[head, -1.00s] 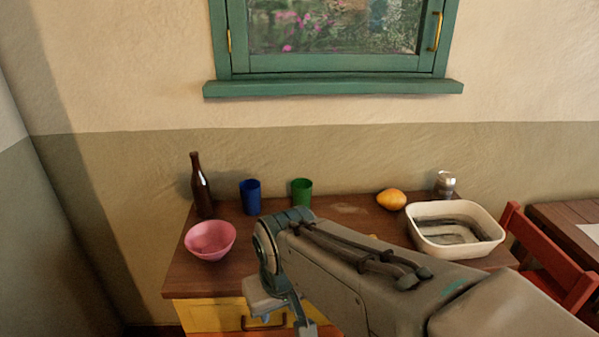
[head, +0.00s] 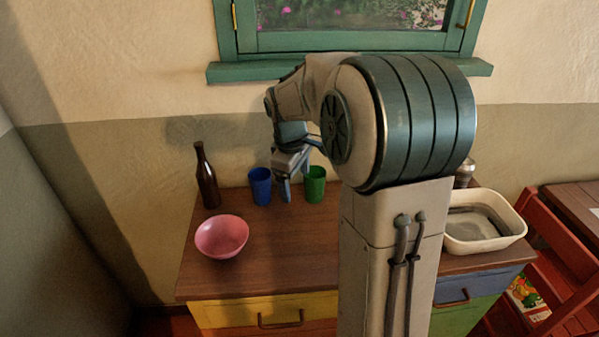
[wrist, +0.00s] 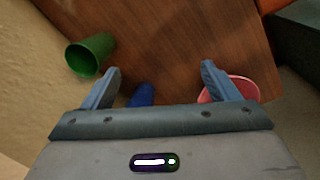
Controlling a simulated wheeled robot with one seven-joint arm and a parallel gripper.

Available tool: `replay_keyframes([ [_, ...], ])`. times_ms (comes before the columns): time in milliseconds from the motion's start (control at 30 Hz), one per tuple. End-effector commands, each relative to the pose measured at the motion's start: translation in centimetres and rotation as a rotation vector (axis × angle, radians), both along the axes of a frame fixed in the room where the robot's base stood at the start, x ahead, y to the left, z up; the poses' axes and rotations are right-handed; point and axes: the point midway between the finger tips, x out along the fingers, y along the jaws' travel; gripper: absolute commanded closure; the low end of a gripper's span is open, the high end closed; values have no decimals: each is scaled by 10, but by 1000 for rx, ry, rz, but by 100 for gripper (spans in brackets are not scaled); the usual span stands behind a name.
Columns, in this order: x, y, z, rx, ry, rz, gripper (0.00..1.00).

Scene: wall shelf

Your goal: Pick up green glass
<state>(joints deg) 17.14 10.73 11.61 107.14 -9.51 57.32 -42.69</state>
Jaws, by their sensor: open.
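The green glass (head: 315,185) stands upright on the wooden cabinet top, right of the blue glass (head: 260,186). In the wrist view the green glass (wrist: 90,55) is at the upper left, outside my left-hand finger. My gripper (head: 286,190) is open and empty, pointing down above the tabletop between the two glasses in the head view. In the wrist view my gripper's fingers (wrist: 160,78) are spread wide, with part of the blue glass (wrist: 141,95) showing between them behind the gripper body. I cannot tell the exact height of the fingertips.
A brown bottle (head: 206,176) stands left of the blue glass, and a pink bowl (head: 222,237) sits in front of it. A white basin (head: 484,232) and a metal canister (head: 464,172) are at the right. The wall and green windowsill (head: 350,70) are close behind. The front middle is clear.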

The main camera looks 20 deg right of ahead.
Motion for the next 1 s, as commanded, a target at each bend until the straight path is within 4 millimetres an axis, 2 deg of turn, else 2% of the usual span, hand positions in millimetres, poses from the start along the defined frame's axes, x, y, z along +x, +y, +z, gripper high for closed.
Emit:
replay_keyframes([
  [33,18,-11,-3,4,22,49,19],
  [200,68,-45,-23,19,74,240,19],
  [400,108,-88,-53,55,106,420,19],
  [633,127,-115,-75,80,112,525,19],
  [767,132,-120,-81,84,113,557,19],
  [1000,131,-118,-105,88,115,564,19],
])
